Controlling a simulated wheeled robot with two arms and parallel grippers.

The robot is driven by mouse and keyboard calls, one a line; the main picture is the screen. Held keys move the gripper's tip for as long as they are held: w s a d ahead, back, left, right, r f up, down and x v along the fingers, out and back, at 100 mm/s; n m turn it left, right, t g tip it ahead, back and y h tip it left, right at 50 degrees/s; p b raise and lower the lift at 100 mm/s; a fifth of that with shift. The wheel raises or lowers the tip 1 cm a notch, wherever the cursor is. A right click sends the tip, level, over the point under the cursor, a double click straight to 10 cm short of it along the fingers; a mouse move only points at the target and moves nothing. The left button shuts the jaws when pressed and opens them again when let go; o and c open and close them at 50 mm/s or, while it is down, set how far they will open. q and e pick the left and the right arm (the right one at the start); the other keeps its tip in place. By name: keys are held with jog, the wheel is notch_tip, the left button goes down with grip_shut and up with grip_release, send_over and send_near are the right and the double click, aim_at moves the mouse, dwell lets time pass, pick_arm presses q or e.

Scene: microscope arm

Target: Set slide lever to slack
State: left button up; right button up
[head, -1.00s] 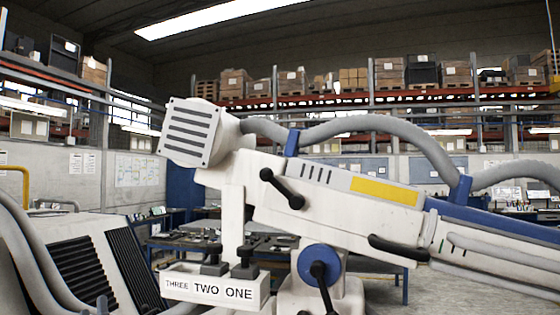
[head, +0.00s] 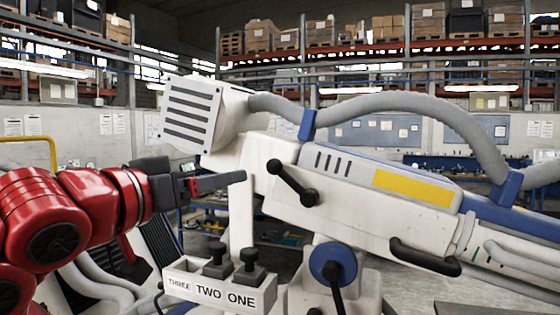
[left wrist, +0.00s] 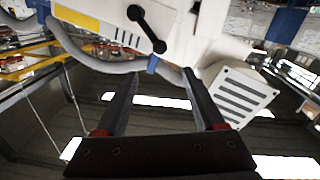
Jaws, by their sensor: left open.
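A black lever (head: 292,182) with a knob at each end sits on the side of the white machine arm (head: 345,200); I see no label naming it. It slants down to the right. A second black lever (head: 334,272) sits on a blue disc lower down. My left gripper (head: 218,183) is to the left of the upper lever, apart from it, beside the white post. In the left wrist view, its two dark fingers (left wrist: 159,78) are apart and empty, with the upper lever (left wrist: 147,30) beyond the fingertips. My right gripper is out of view.
A white box (head: 222,287) marked THREE, TWO, ONE with black knobs stands below my gripper. The striped white head (head: 190,115) of the machine is above it. A grey hose (head: 400,105) arches over the arm. A black handle (head: 425,257) sticks out at right.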

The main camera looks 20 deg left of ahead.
aim_at(270, 167)
pick_arm(q)
jog(key=x, duration=1.7)
jog(key=shift+p, duration=0.4)
grip_shut()
dwell(0.5)
